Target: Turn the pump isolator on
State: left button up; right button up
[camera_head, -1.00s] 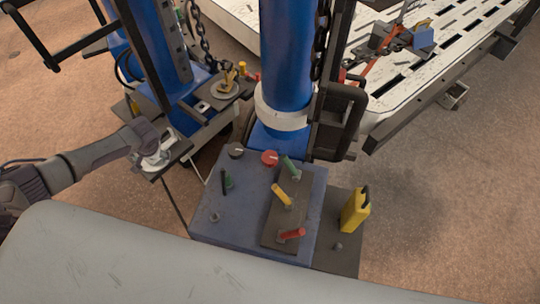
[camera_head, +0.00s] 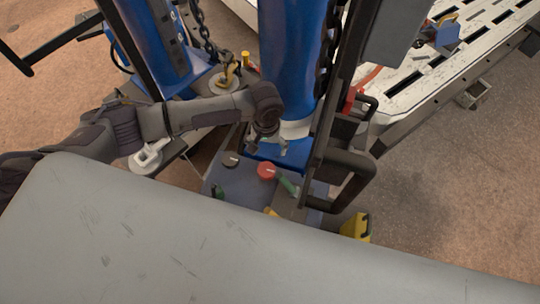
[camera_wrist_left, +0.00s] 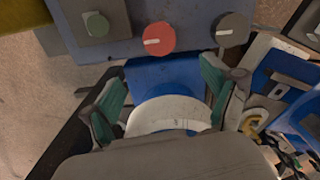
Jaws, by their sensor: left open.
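The blue control box (camera_head: 213,178) carries a red round knob (camera_head: 266,170) and a black round knob (camera_head: 231,159), each with a white mark. Which knob is the pump isolator, I cannot read. In the left wrist view the red knob (camera_wrist_left: 158,38) is ahead of the fingers, near centre, and the black knob (camera_wrist_left: 232,28) is to its right. Their white marks lie roughly sideways there. My left gripper (camera_head: 266,146) is open and empty beyond the knobs, near the blue column. Its green-padded fingers are spread in the left wrist view (camera_wrist_left: 163,95), touching neither knob. My right gripper is not seen.
The blue column (camera_head: 286,60) with a white collar rises behind the box. A black looped frame (camera_head: 352,180) and a yellow object (camera_head: 356,226) are to the right. The box's near part is hidden.

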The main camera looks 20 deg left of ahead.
aim_at(266, 169)
pick_arm(q)
jog(key=f, duration=0.3)
jog(key=s+f, duration=0.1)
jog(key=f, duration=0.2)
jog(key=shift+s, duration=0.1)
notch_tip(266, 169, down, 6)
jog(key=shift+r+b, duration=0.1)
jog(key=shift+b, duration=0.2)
jog(key=shift+f, duration=0.55)
jog(key=c, duration=1.2)
jog(key=shift+o, duration=0.2)
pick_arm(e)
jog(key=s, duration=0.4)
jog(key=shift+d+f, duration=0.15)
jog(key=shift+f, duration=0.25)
